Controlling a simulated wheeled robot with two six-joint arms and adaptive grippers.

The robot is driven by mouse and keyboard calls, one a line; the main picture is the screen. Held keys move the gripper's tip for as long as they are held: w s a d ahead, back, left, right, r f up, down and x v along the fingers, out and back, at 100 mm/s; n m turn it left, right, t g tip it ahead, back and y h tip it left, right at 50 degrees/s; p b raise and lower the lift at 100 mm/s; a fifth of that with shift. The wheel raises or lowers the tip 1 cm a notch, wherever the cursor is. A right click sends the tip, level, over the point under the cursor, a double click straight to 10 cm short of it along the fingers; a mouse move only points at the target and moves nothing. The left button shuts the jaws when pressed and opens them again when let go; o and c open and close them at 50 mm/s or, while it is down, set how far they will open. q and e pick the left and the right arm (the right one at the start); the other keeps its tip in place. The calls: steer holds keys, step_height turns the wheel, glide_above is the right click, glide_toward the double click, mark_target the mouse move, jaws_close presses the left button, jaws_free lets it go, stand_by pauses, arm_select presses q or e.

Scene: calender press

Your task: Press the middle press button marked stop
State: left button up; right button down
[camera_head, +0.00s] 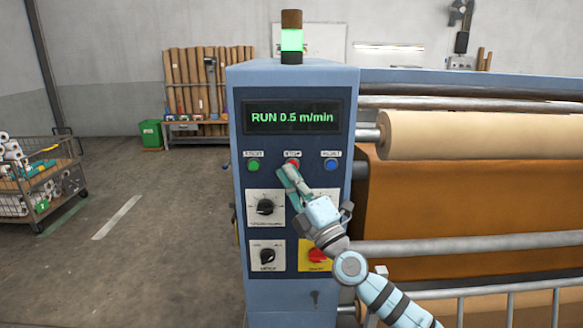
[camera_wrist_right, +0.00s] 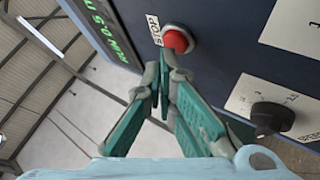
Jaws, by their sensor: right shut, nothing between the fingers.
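The red stop button (camera_head: 292,162) is the middle one of three in a row on the blue control panel, below a display reading "RUN 0.5 m/min". My left gripper is not in view.
A green button (camera_head: 253,166) is left and a blue button (camera_head: 330,165) right of the red one. Dials (camera_head: 265,207) and a red knob on yellow (camera_head: 318,256) sit lower. Rollers (camera_head: 470,134) stand at right, a cart (camera_head: 45,180) at left.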

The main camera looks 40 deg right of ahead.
steer(key=shift+w+d+b, duration=0.2)
steer(key=shift+w+b, duration=0.05)
steer(key=shift+b, duration=0.1)
stand_by(0.3)
stand_by(0.4)
steer(key=shift+s+a+p, duration=0.3)
steer(key=shift+s+a, duration=0.15)
steer(key=shift+s, duration=0.2)
steer(key=shift+s+a+p, duration=0.4)
steer(key=shift+s+a, duration=0.35)
steer(key=shift+s, duration=0.25)
steer(key=shift+s+a+p, duration=0.4)
steer(key=shift+s+a, duration=0.35)
steer(key=shift+s, duration=0.2)
